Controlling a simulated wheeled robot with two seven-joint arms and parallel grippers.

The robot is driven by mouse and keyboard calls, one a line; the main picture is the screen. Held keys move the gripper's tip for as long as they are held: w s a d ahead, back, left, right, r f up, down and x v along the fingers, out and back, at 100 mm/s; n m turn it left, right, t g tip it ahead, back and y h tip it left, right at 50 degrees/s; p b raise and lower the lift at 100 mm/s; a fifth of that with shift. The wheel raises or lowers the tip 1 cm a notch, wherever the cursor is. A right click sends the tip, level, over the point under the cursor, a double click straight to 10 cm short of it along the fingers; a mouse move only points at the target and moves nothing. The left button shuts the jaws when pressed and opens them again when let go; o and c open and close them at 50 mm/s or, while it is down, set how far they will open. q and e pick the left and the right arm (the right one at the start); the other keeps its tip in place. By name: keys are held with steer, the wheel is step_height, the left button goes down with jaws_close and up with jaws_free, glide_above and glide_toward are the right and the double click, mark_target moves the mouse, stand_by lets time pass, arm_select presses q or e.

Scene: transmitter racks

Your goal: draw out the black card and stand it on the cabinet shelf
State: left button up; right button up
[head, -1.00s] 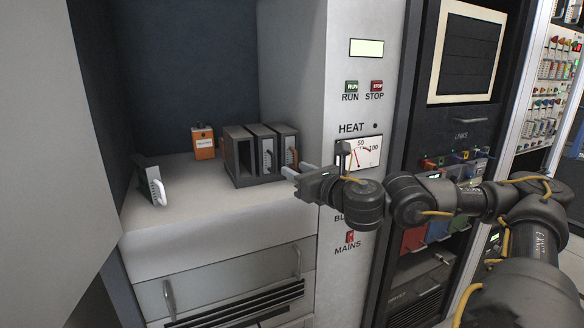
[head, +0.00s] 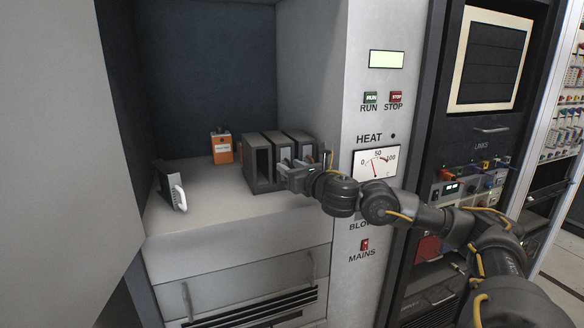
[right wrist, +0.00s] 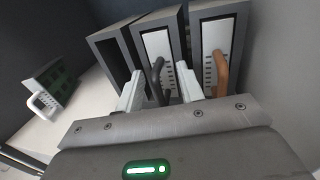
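The black card (right wrist: 157,73), with a black handle on a pale face, sits in the middle bay of the grey rack (head: 262,184). In the head view my gripper largely hides its front. My right gripper (right wrist: 159,88) is open, with one finger on each side of the black handle. It also shows in front of the rack in the head view (head: 285,168). I cannot tell whether the fingers touch the handle. The rack stands on the cabinet shelf (head: 222,205). My left gripper is not in view.
The rack's left bay (right wrist: 115,62) looks empty; the right bay holds a card with a brown handle (right wrist: 221,75). A card with a white handle (head: 179,197) stands at the shelf's left. An orange box (head: 221,148) stands behind. Shelf between them is clear.

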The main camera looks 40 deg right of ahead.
jaws_close()
steer(key=shift+s+a+f, duration=0.1)
steer(key=shift+s, duration=0.1)
steer(key=shift+s+a+b, duration=0.15)
steer(key=shift+s+a, duration=0.15)
steer(key=shift+s, duration=0.55)
steer(key=shift+s+a+b, duration=0.15)
steer(key=shift+s+a, duration=0.15)
steer(key=shift+s, duration=0.6)
steer(key=shift+s+a+b, duration=0.15)
steer(key=shift+s+a, duration=0.15)
steer(key=shift+s, duration=0.7)
steer(key=shift+s+a, duration=0.4)
steer(key=shift+s, duration=0.4)
steer(key=shift+c, duration=0.5)
jaws_free()
steer(key=shift+d, duration=0.1)
